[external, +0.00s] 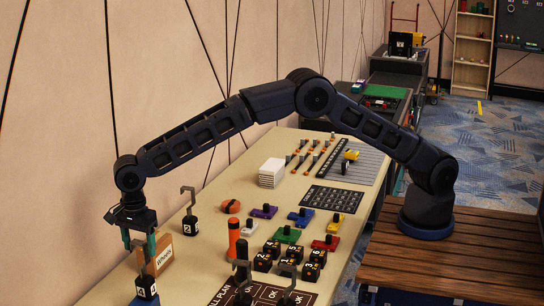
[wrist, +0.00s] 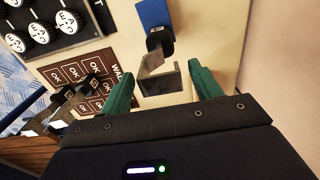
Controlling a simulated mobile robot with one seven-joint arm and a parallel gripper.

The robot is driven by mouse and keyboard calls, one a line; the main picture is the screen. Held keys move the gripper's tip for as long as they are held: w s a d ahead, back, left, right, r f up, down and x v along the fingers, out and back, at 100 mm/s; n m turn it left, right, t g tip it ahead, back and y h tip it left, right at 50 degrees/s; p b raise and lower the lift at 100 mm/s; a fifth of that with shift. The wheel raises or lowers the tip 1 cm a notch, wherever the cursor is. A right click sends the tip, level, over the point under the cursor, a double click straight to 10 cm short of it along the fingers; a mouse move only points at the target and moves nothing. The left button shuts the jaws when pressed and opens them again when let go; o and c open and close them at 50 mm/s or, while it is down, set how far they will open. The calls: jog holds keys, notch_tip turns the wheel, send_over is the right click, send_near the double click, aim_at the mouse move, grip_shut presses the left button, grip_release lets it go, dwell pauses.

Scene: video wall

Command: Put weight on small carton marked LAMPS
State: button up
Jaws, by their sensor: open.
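A black weight (external: 146,286) with a grey hook handle stands low in the external view; its base looks blue or rests on something blue. My gripper (external: 140,243) is above it, fingers pointing down. In the wrist view my gripper (wrist: 161,92) is open, its two green fingers apart on either side of the grey handle (wrist: 152,62). The black weight body (wrist: 160,38) lies beyond the handle, by a blue patch. A brown carton (external: 157,258) beside my gripper reads "Wheels". I see no carton that I can read as LAMPS.
Another hooked black weight (external: 190,224) stands behind the carton. Further hooked weights stand by a dark board with OK cells (external: 262,297). An orange cylinder (external: 234,238), coloured blocks, numbered black cubes (external: 272,248) and a white stack (external: 271,173) occupy the table (external: 215,197).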

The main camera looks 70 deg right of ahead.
notch_tip(320, 180, up, 12)
jog(key=s+d+r+n, duration=0.2)
jog(key=d+r, duration=0.4)
jog(key=d, duration=0.4)
jog(key=s+d+r+n+t+y, duration=0.1)
jog(key=s+d+r+n, duration=0.1)
jog(key=d+r, duration=0.6)
jog(key=s+d+r+n, duration=0.2)
jog(key=d+r, duration=0.3)
jog(key=d, duration=0.6)
jog(key=s+d+r+n+t, duration=0.25)
jog(key=s+d+n, duration=0.45)
jog(key=s+d, duration=1.8)
jog(key=s+d+f+n, duration=0.2)
jog(key=s+d+f, duration=0.1)
jog(key=s, duration=0.5)
jog(key=s+d+f+n+t+h, duration=0.1)
jog(key=s+d+f+n, duration=0.2)
jog(key=s+f, duration=0.2)
jog(key=s, duration=0.3)
jog(key=shift+d+f, duration=0.25)
